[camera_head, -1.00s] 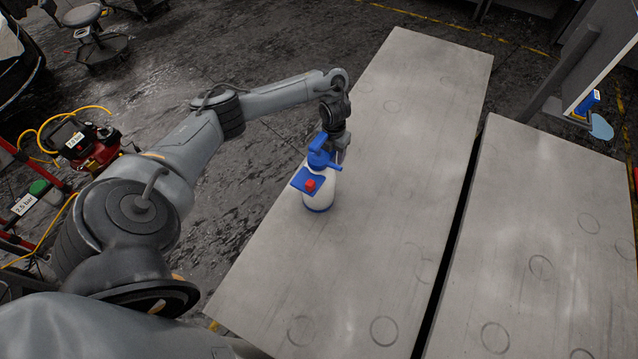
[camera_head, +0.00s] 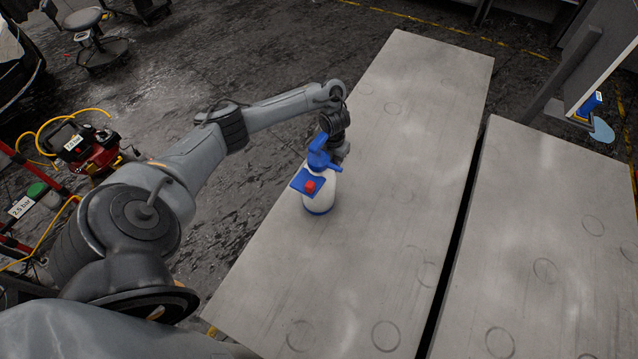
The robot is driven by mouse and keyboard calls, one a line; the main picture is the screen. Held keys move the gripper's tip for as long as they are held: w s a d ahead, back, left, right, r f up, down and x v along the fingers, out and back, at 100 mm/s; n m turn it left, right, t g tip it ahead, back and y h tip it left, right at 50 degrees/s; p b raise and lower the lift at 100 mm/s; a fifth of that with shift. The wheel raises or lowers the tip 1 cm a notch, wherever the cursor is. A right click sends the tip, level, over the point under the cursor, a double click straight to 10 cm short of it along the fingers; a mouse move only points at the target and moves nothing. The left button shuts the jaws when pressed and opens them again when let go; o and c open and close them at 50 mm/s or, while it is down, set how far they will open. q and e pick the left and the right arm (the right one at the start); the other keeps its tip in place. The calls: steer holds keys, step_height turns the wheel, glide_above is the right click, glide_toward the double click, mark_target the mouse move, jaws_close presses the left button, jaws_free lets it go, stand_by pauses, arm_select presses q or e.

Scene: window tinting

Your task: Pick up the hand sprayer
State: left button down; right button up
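The hand sprayer (camera_head: 319,199) is a white bottle with a blue head, a blue base and a red knob. It stands upright on the grey table (camera_head: 370,260), near its left edge. My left arm reaches in from the left, and my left gripper (camera_head: 338,157) is right behind the sprayer's blue head. The fingers are mostly hidden by the sprayer, so I cannot tell whether they are open or touching it. My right gripper is not in view.
A second grey table (camera_head: 555,240) stands to the right, across a narrow dark gap. A red machine with a yellow hose (camera_head: 88,148) and a stool (camera_head: 92,35) are on the floor at left. The table around the sprayer is clear.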

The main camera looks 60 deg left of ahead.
arm_select(q)
steer(key=shift+r, duration=0.15)
steer(key=shift+r, duration=0.4)
step_height(320, 180, up, 4)
steer(key=shift+f+p, duration=0.1)
steer(key=shift+p, duration=1.15)
steer(key=d+r+p, duration=0.4)
steer(key=d+r, duration=0.2)
steer(key=d, duration=0.5)
steer(key=shift+w+d, duration=0.2)
steer(key=shift+d, duration=0.15)
steer(key=shift+r, duration=0.1)
